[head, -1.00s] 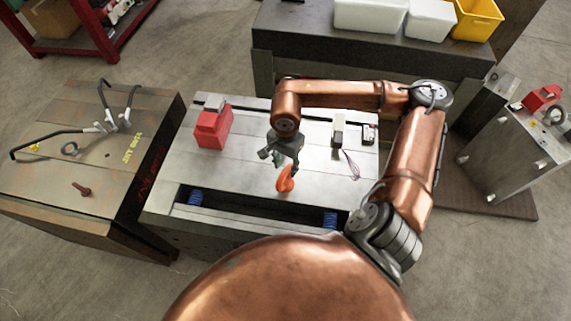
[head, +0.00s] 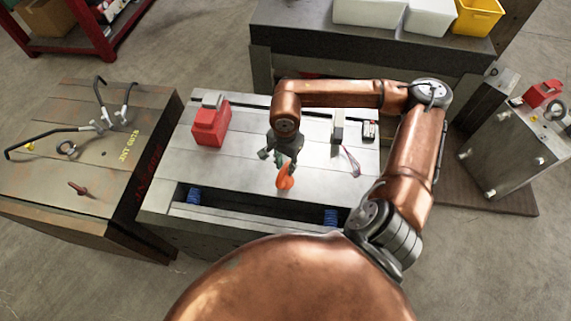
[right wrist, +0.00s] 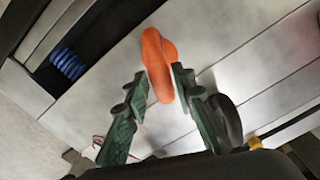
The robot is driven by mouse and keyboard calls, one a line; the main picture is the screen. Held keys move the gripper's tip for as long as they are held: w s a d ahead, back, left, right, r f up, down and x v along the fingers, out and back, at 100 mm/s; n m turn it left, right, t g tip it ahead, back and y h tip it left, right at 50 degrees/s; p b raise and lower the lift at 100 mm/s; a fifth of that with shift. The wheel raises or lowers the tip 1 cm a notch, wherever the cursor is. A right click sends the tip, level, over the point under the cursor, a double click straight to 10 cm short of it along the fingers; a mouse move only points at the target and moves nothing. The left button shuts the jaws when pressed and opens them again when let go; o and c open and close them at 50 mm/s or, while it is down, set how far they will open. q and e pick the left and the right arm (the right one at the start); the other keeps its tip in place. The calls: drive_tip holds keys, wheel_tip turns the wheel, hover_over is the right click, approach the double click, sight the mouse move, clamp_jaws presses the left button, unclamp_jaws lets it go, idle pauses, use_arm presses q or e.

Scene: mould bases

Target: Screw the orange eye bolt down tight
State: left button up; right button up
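The orange eye bolt (head: 285,178) stands on the grey mould base (head: 240,175), near the dark slot at its front. My right gripper (head: 278,161) is over the bolt and partly covers it in the head view. In the right wrist view the two green fingers (right wrist: 160,92) are apart, with the near part of the orange bolt (right wrist: 157,52) between their tips. The right-hand finger looks close to the bolt; I cannot tell whether it touches. The bolt's shank and its hole are hidden. My left gripper is not in view.
A red block (head: 210,128) stands at the mould base's back left. A small dark-and-white box (head: 369,131) and thin wires (head: 351,160) lie at the right. A rusty mould base (head: 60,180) with hoses stands left. A dark bench (head: 300,42) carries bins behind.

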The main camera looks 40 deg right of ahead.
clamp_jaws()
drive_tip(key=shift+w+r, duration=0.1)
drive_tip(key=shift+m, duration=0.3)
drive_tip(key=shift+o, duration=2.2)
unclamp_jaws()
